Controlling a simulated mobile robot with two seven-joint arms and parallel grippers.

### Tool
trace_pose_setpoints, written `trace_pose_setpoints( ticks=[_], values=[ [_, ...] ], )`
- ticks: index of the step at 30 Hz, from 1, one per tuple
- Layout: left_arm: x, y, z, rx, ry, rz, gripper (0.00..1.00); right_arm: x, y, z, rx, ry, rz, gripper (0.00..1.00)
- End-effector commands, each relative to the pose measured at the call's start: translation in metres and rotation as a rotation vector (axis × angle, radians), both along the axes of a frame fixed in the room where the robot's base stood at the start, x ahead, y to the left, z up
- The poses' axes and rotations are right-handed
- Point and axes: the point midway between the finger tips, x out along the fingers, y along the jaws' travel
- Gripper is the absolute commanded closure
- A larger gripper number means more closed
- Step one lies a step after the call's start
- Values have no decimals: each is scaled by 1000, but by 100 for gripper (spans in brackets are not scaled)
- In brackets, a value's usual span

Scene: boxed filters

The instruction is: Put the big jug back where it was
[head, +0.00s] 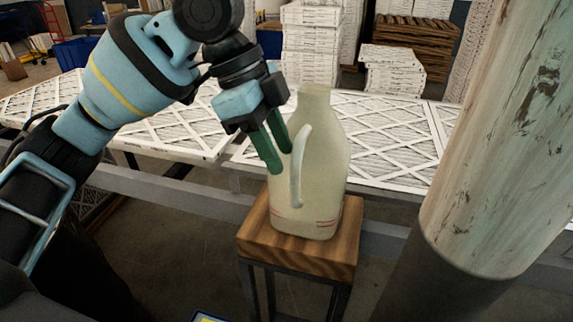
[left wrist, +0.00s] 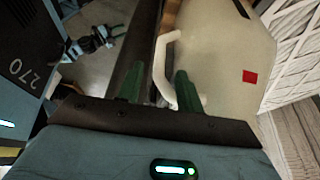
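The big jug (head: 322,170) is pale, cream-coloured and upright on a small wooden-topped stool (head: 258,245). Its loop handle (head: 298,165) faces my left gripper. It also fills much of the left wrist view (left wrist: 225,50), with a red patch on its side. My left gripper (head: 281,162) is open at the handle, green fingers pointing down. In the left wrist view, the handle (left wrist: 162,65) runs between the two fingers (left wrist: 157,85); contact cannot be told. A small dark gripper, seemingly my right one (left wrist: 95,42), shows in the left wrist view; its finger state is unclear.
A long table (head: 170,130) covered with white lattice-faced filters runs behind the stool. A thick, worn, pale post (head: 500,140) stands close on the right. Stacks of white filters (head: 310,50) and wooden pallets (head: 415,45) are at the back. Floor is open left of the stool.

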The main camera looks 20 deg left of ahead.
Motion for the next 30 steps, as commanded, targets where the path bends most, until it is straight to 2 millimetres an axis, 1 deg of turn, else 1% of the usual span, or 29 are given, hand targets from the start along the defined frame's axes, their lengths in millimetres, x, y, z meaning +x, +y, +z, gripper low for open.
trace_pose_setpoints(
  ticks=[1, 6, 9, 12, 16, 24, 28, 30],
  values=[
    [0, 4, 12, -3, -5, 2, 64, 0, 0, 0, 0, -1, 0, 64],
    [0, 16, 41, -2, -4, 1, 64, 1, 0, 1, 0, -2, 0, 64],
    [-1, 21, 53, -2, -2, 1, 64, 0, 0, 1, 0, -2, 0, 64],
    [-1, 25, 61, -1, -2, 1, 64, 0, 0, 1, 0, -2, 0, 64],
    [-1, 27, 66, -1, -1, -1, 64, 1, 0, 1, 0, -2, 0, 64],
    [-1, 27, 67, 0, -1, -1, 64, 1, 0, 1, 0, -2, 0, 64],
    [0, 26, 65, -5, 0, 2, 64, 1, 0, 1, 0, -2, 0, 64],
    [2, 24, 60, -13, 3, 8, 64, 1, 0, 1, 0, -4, 1, 64]
  ],
)
